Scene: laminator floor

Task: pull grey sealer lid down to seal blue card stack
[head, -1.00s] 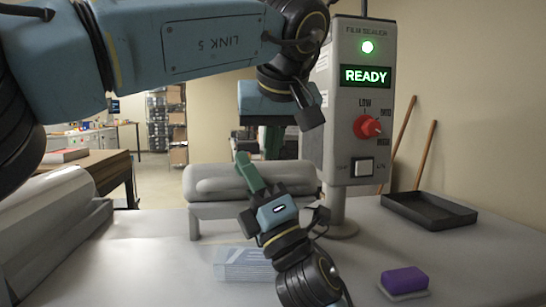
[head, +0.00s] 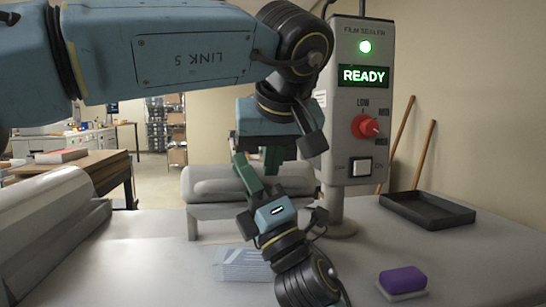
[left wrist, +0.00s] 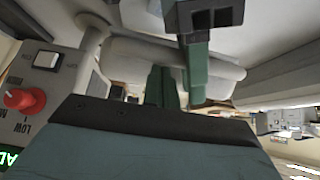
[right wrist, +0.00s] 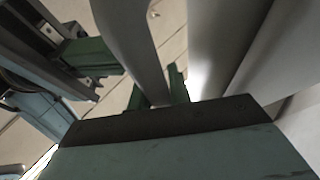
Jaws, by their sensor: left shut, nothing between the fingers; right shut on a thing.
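The grey sealer lid (head: 205,183) is a rounded padded bar on a low stand at the table's middle, in front of the film sealer post. My right gripper (head: 242,168) reaches up from below. It is shut at the lid's front edge, and in the right wrist view its green fingers (right wrist: 172,84) meet a grey rounded part (right wrist: 128,40). My left gripper (head: 272,160) points down from above, shut and empty, just behind and right of the right one. In the left wrist view its green fingers (left wrist: 160,88) are beside the lid. The blue card stack (head: 240,265) lies on the table in front, partly hidden by my right arm.
The film sealer panel (head: 358,105) shows READY with a green light. A red knob (head: 366,126) is on it. A black tray (head: 428,210) and a purple sponge-like block (head: 402,280) lie on the right. A large film roll (head: 50,230) is at left.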

